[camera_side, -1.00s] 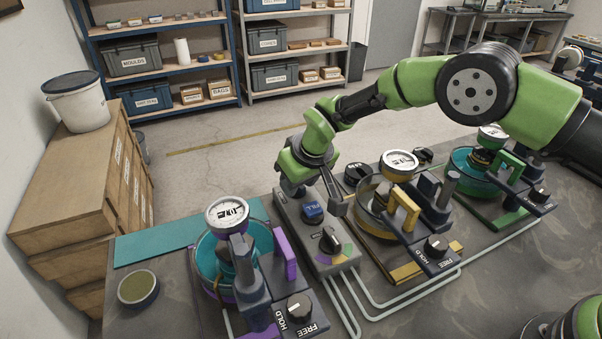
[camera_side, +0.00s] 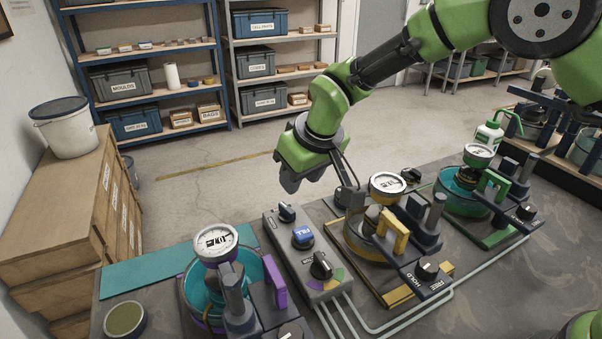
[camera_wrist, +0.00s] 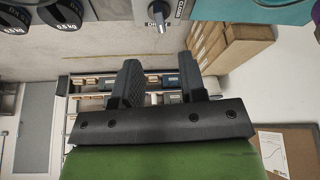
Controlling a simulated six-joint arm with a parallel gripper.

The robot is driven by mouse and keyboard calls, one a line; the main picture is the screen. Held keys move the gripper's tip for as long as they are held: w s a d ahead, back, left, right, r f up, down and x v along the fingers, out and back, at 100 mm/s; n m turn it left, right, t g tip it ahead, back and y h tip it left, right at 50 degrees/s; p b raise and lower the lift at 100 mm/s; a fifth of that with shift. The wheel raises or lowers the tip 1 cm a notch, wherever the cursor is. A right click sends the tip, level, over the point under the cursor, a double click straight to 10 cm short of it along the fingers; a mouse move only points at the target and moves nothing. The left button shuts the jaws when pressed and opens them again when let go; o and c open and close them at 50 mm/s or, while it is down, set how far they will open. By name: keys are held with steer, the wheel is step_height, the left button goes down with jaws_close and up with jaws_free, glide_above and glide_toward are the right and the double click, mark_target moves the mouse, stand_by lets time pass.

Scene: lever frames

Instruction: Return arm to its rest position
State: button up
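My gripper (camera_side: 290,184) hangs in the air behind the grey control box (camera_side: 292,258), clear of the bench. In the wrist view my gripper (camera_wrist: 160,72) has its two dark fingers apart with nothing between them. The control box carries a blue FILL button (camera_side: 303,235) and a black selector knob (camera_side: 321,265) over a coloured dial. The purple (camera_side: 275,280), yellow (camera_side: 396,232) and green (camera_side: 494,187) lever stations stand on the bench, each with a round gauge.
Shelves with bins (camera_side: 135,122) stand at the back. A green-and-white can (camera_side: 489,135) stands behind the green station. The floor behind the bench is open.

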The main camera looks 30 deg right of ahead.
stand_by(0.5)
steer(key=s+d+r+m+t, duration=0.1)
steer(key=s+d+r+m, duration=0.1)
steer(key=s+d+r, duration=0.45)
steer(key=s+d+r+m, duration=0.2)
steer(key=s+d+r, duration=0.2)
steer(key=r, duration=0.6)
steer(key=s+d+r+m+t+y, duration=0.1)
steer(key=s+d, duration=0.3)
steer(key=s, duration=1.3)
steer(key=shift+d+m+t, duration=0.15)
steer(key=shift+m+t, duration=0.35)
steer(key=shift+m, duration=0.4)
